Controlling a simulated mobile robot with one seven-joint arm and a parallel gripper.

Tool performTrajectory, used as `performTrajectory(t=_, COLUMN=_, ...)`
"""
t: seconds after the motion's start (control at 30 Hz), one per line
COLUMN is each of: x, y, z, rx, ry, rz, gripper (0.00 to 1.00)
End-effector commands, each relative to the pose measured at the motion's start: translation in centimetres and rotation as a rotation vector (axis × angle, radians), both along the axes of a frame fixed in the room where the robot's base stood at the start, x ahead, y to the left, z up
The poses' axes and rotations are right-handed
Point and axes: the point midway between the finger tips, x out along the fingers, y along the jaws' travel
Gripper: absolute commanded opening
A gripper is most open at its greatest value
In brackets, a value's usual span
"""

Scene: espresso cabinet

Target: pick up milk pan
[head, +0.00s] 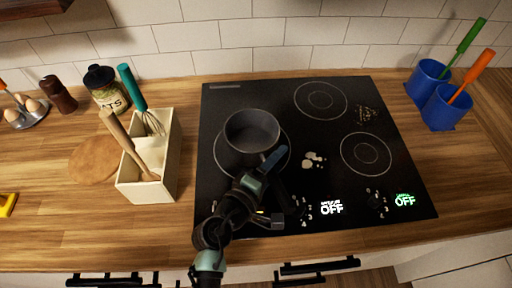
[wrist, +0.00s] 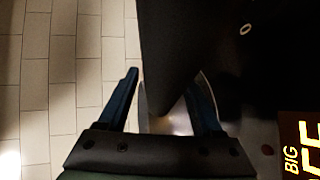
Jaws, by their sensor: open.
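The milk pan (head: 251,131) is a dark, empty-looking round pan. It stands upright on the front left ring of the black cooktop (head: 335,205). My gripper (head: 268,166) is at the pan's near right side, over the cooktop, and hides part of that side. I cannot make out the pan's handle. In the wrist view my gripper (wrist: 164,78) has its two blue fingers apart. A large dark surface (wrist: 178,40), likely the pan, reaches down between them and close to the right finger. Whether they touch is not clear.
Blue pots (head: 445,110) with coloured handles stand at the back right. The displays (head: 332,208) read OFF. The right half of the cooktop is mostly clear.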

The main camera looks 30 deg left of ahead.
Motion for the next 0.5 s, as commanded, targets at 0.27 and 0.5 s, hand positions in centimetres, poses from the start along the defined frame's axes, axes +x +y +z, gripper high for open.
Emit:
performTrajectory(t=0.27, x=-0.04, y=0.00, z=-0.01, rx=0.000, ry=0.000, rz=0.000, gripper=0.27)
performTrajectory(t=0.5, x=-0.06, y=0.02, z=0.00, rx=0.000, ry=0.000, rz=0.000, gripper=0.00)
